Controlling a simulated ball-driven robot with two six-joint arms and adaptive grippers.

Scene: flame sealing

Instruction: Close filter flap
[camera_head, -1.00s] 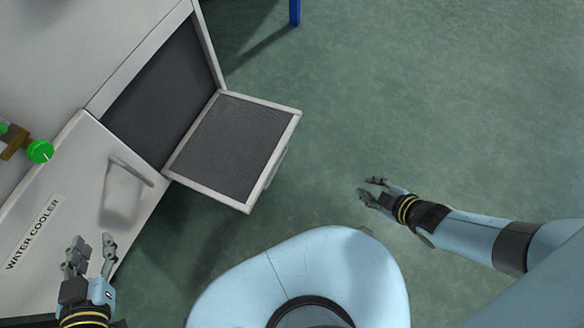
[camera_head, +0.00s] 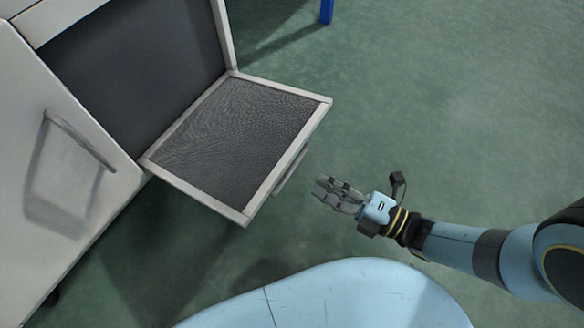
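The filter flap (camera_head: 236,137) is a pale-framed panel with a dark mesh inner face. It hangs open, swung down and outward from the dark filter opening (camera_head: 140,65) in the white cabinet. A handle (camera_head: 290,170) shows at its outer right edge, partly hidden below the panel. My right gripper (camera_head: 322,190) is just right of the flap's outer edge, apart from it. Its fingers look parted, with nothing between them. My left gripper is out of view.
The white cabinet door (camera_head: 62,150) with a bar handle (camera_head: 80,140) stands left of the flap. A blue post (camera_head: 326,11) is at the top. Green floor (camera_head: 450,90) to the right is clear.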

